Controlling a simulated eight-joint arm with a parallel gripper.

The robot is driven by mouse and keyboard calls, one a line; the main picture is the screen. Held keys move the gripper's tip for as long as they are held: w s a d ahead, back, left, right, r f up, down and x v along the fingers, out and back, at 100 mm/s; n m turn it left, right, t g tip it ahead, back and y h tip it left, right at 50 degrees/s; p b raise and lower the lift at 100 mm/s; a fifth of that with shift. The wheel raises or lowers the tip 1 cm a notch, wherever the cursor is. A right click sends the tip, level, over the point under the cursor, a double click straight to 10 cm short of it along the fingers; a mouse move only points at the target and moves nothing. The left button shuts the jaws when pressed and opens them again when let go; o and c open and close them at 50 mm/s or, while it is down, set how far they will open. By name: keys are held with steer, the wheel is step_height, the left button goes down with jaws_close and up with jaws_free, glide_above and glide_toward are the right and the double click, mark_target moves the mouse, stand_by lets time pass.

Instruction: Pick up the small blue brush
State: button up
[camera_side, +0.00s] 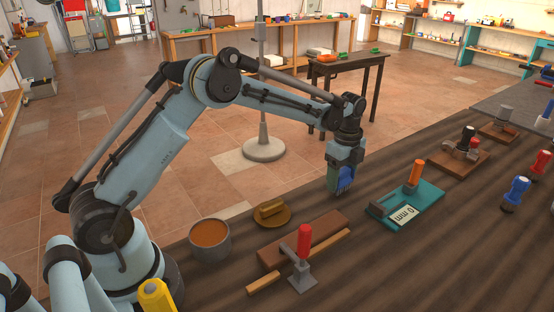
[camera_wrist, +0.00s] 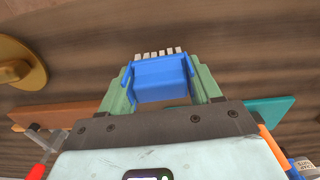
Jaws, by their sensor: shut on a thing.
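The small blue brush (camera_wrist: 160,79) sits between the two green fingers of my gripper (camera_wrist: 160,88) in the wrist view. A row of pale bristle tufts shows along its far edge. In the side view my gripper (camera_side: 342,180) points down above the dark wooden bench, with the blue brush (camera_side: 346,178) showing at its fingertips. The gripper is shut on the brush. I cannot tell for sure whether the brush touches the bench.
A grey pot of orange-brown liquid (camera_side: 209,240), a brass dish with a block (camera_side: 271,213) and a red-handled clamp on a board (camera_side: 303,247) stand left of the gripper. A teal board with an orange handle (camera_side: 417,172) stands right.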

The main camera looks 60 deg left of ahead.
mark_target(343, 171)
steer(key=r, duration=0.4)
steer(key=shift+s+d, duration=0.15)
steer(key=shift+d, duration=0.1)
steer(key=s+d+r, duration=0.5)
steer(key=d+r, duration=0.1)
steer(key=d, duration=0.3)
steer(key=shift+s+d+r, duration=0.15)
steer(key=shift+d+r, duration=0.05)
steer(key=shift+d, duration=0.2)
steer(key=o, duration=0.4)
steer(key=shift+c, duration=1.2)
